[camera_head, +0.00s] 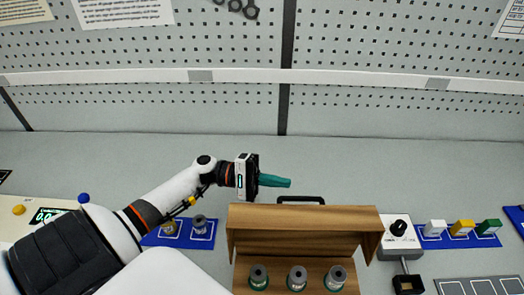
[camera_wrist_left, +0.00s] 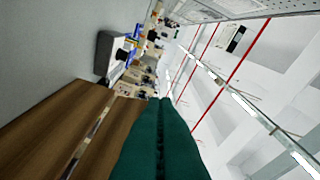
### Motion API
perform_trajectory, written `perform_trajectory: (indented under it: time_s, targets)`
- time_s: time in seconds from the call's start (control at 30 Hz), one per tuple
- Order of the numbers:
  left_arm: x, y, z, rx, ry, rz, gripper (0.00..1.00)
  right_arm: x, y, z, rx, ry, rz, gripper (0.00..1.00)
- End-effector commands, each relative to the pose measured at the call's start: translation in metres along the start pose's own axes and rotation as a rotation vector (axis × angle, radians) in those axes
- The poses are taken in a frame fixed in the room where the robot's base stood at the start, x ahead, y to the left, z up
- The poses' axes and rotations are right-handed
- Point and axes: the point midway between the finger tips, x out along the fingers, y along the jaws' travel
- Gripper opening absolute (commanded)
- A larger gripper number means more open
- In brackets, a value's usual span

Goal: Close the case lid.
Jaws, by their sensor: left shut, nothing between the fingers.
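The wooden case (camera_head: 245,270) stands at the bottom centre of the head view with its front open towards me. Its lid (camera_head: 300,218) is raised at the back, with a dark handle (camera_head: 300,200) behind its upper edge. Several grey spindles (camera_head: 297,278) stand upright inside. My left gripper (camera_head: 288,182) is shut and empty, its teal fingers pointing right just above and behind the lid's left part. In the left wrist view the shut fingers (camera_wrist_left: 160,140) show beside brown wood (camera_wrist_left: 50,130); I cannot tell whether they touch it. My right gripper is not in view.
A blue mat (camera_head: 180,238) with two spindles lies left of the case. On the right are a grey box with a black knob (camera_head: 398,228) and a blue mat with coloured blocks (camera_head: 460,230). A perforated wall (camera_head: 200,105) stands behind. The table behind the case is clear.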

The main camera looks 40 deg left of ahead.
Motion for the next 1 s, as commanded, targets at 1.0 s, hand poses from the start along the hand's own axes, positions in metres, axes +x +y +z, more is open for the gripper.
perform_trajectory:
  time_s: [1.0]
  targets:
    - [0.041,-0.001,-0.037,0.019,0.0,0.004,0.0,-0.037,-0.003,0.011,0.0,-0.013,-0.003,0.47]
